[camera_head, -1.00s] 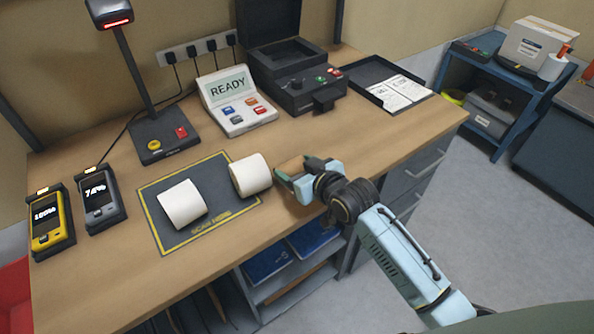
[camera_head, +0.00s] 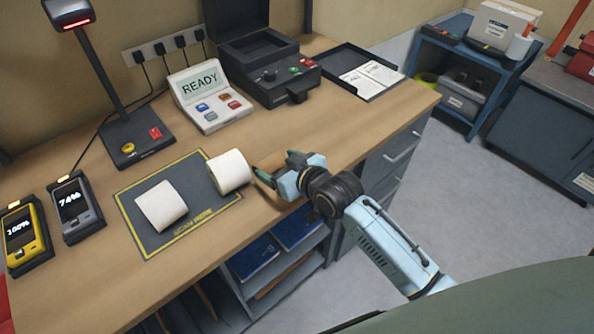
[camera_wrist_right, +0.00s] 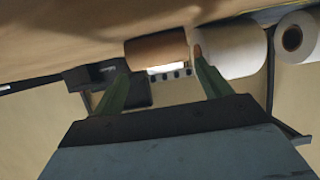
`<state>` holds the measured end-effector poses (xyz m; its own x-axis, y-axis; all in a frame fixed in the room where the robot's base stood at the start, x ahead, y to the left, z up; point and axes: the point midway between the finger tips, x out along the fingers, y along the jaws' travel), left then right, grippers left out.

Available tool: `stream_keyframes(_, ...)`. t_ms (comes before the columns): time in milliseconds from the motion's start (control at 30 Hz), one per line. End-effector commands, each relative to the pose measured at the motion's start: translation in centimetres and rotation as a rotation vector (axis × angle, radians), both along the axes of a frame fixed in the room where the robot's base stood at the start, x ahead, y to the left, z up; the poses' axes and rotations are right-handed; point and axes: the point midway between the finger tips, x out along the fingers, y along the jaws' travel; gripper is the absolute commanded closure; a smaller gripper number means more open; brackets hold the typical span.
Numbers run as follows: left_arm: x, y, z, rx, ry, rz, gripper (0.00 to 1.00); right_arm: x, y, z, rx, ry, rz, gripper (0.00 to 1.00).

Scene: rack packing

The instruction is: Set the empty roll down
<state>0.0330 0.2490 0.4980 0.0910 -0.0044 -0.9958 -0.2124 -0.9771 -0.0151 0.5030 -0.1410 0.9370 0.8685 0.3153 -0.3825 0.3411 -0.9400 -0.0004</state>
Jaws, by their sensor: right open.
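The empty roll, a brown cardboard core (camera_wrist_right: 157,48), lies on the desk between and just beyond the fingertips of my right gripper (camera_wrist_right: 160,66) in the wrist view. The fingers are open, one at each end of the core. In the head view my right gripper (camera_head: 272,172) is low over the desk, right of the scan mat, and mostly hides the core. A white roll (camera_head: 230,172) lies close by on the mat's right edge; it also shows in the wrist view (camera_wrist_right: 232,48), by the right fingertip. My left gripper is not in view.
A second white roll (camera_head: 161,206) lies on the dark mat (camera_head: 190,232). The READY console (camera_head: 209,98), black printer (camera_head: 268,72) and paper tray (camera_head: 350,62) stand behind. The scanner stand (camera_head: 128,142) and two handheld devices are at left. The desk's front edge is near my gripper.

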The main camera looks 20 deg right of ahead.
Motion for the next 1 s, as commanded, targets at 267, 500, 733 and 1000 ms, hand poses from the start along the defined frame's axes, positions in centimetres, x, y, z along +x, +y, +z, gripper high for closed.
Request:
stream_keyframes(267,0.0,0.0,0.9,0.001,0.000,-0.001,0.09,-5.1,-1.9,2.3,-0.002,0.001,0.001,0.23)
stream_keyframes(500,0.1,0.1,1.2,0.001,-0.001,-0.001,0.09,-8.2,-3.0,3.7,-0.001,0.001,0.000,0.23)
stream_keyframes(733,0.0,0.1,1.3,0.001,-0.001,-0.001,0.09,-9.1,-3.3,4.1,0.000,0.000,0.000,0.23)
stream_keyframes(1000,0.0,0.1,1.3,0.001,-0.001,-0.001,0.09,-9.0,-3.3,4.1,-0.001,0.000,0.000,0.23)
